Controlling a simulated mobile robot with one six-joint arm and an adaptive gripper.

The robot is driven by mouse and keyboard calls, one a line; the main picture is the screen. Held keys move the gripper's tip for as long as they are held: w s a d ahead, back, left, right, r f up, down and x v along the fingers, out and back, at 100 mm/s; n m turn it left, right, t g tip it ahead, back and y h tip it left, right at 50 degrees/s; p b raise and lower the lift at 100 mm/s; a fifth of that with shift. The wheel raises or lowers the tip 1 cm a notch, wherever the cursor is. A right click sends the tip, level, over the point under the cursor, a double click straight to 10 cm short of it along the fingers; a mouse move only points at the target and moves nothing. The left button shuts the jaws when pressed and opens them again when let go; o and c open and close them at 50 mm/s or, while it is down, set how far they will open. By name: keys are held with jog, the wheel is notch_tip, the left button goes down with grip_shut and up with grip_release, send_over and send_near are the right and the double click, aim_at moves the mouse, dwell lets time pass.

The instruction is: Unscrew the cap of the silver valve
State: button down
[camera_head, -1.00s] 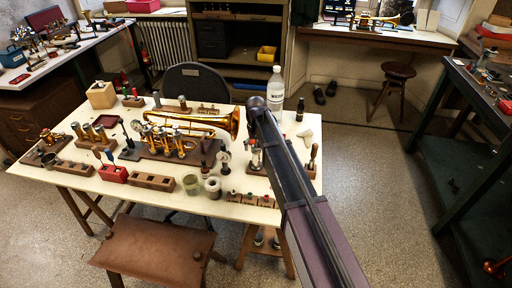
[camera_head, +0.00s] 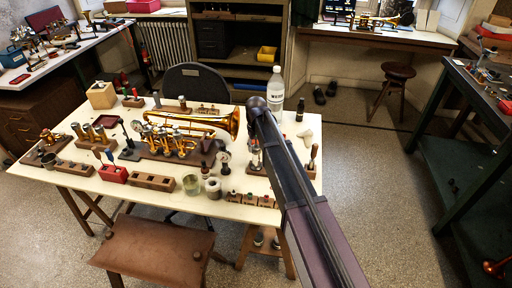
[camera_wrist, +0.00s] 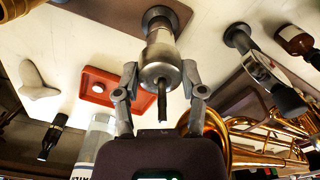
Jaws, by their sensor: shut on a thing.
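The silver valve (camera_wrist: 161,40) fills the upper middle of the wrist view. It is a light metal cylinder with a wider grey cap (camera_wrist: 160,72) and a thin dark stem sticking out of the cap. Its far end meets a dark round fitting on a brown block. My gripper (camera_wrist: 160,76) has one finger on each side of the cap and is shut on it. In the head view my arm covers the gripper and much of the valve. The wooden stand (camera_head: 257,170) shows partly beside the arm.
A brass trumpet (camera_head: 215,122) lies behind on the white table. A water bottle (camera_head: 276,88) and a small dark bottle (camera_head: 300,109) stand near my arm. In the wrist view a red tray (camera_wrist: 98,87) and a round-faced gauge (camera_wrist: 262,70) flank the valve.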

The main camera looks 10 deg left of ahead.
jog(key=n, duration=0.4)
jog(key=shift+n, duration=0.3)
dwell(0.3)
jog(key=n, duration=0.3)
jog(key=shift+n, duration=0.9)
jog(key=shift+n, duration=0.3)
jog(key=shift+n, duration=2.3)
